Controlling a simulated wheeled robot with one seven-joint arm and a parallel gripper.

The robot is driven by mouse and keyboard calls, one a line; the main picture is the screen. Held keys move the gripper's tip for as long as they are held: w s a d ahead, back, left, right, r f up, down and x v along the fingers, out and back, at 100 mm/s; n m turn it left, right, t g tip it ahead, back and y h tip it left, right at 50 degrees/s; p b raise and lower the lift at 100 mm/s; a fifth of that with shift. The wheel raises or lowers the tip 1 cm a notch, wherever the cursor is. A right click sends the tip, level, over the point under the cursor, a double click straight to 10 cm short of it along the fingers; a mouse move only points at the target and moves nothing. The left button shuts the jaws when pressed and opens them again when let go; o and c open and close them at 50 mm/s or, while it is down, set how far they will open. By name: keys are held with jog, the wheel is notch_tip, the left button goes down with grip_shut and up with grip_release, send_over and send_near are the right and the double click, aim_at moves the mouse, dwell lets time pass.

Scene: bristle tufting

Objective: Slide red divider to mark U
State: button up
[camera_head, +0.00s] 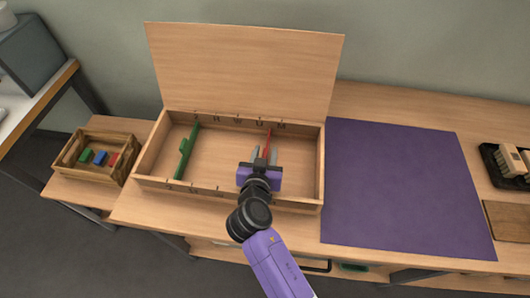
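The red divider (267,141) stands in the right part of an open wooden box (218,165), running from back to front. Its far end meets the back wall between the last two letter marks. A mark that looks like U (261,122) is just left of that end; the letters are small and hard to read. My gripper (265,154) is over the red divider, with one finger on each side of it. My gripper hides the divider's handle and near part, so I cannot tell whether the fingers touch it.
A green divider (186,152) stands in the left part of the box. The box's lid (245,65) is raised behind it. A small crate (78,172) with coloured blocks is at left. A purple mat (400,185) lies clear at right, with brushes (508,158) beyond. Space between the dividers is free.

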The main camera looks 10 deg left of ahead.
jog(key=shift+c, duration=0.2)
grip_shut()
dwell(1.1)
